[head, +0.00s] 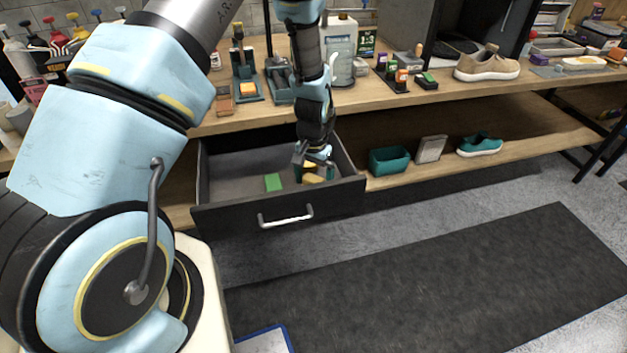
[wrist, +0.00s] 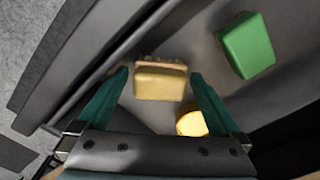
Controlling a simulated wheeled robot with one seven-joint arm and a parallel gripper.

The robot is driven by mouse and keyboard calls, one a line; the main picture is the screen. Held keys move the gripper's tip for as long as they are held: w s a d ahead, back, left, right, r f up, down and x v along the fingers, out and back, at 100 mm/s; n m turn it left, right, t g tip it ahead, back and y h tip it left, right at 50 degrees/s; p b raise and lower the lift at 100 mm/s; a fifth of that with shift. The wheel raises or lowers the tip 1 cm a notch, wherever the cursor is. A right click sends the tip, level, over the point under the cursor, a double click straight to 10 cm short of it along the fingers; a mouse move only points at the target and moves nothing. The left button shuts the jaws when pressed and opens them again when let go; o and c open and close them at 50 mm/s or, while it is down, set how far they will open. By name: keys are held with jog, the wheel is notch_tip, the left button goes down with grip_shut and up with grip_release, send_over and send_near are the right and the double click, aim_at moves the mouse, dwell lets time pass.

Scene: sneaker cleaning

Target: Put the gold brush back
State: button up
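A gold block-shaped brush with a brownish edge (wrist: 160,84) lies in the open drawer (head: 237,212). It shows between my gripper's teal fingertips in the wrist view. My gripper (wrist: 158,75) is open, its fingers on either side of the brush; I see gaps and cannot tell any contact. In the head view my gripper (head: 314,164) reaches down into the right part of the drawer and partly covers the yellow pieces there. A second, rounded yellow piece (wrist: 191,123) lies near the right finger. A green block (wrist: 247,45) lies apart from them and also shows in the head view (head: 273,182).
The drawer's front wall and handle (head: 286,217) face me. On the bench (head: 440,92) stand dark holders with brushes (head: 245,76), a large bottle (head: 341,50) and a tan sneaker (head: 487,65). The lower shelf holds a teal bin (head: 389,160) and a teal shoe (head: 480,145).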

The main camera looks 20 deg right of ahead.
aim_at(313, 178)
notch_tip(313, 178, up, 12)
jog(key=b, duration=0.3)
jog(key=w+a+r+n, duration=0.15)
jog(key=a+r, duration=0.25)
jog(key=a, duration=0.4)
jog(key=w+a+r+n, duration=0.1)
jog(key=a+r+n, duration=0.2)
jog(key=a, duration=0.5)
jog(key=s+a+r+n, duration=0.1)
jog(key=s+a+n, duration=0.1)
jog(key=a, duration=0.5)
jog(key=s+a+r+n+t, duration=0.1)
jog(key=s+a+r+n, duration=0.1)
jog(key=s+a, duration=0.2)
jog(key=a, duration=0.3)
jog(key=shift+s+r+n+t, duration=0.2)
jog(key=shift+r+n+t, duration=0.1)
jog(key=shift+n, duration=0.05)
jog(key=shift+c, duration=0.3)
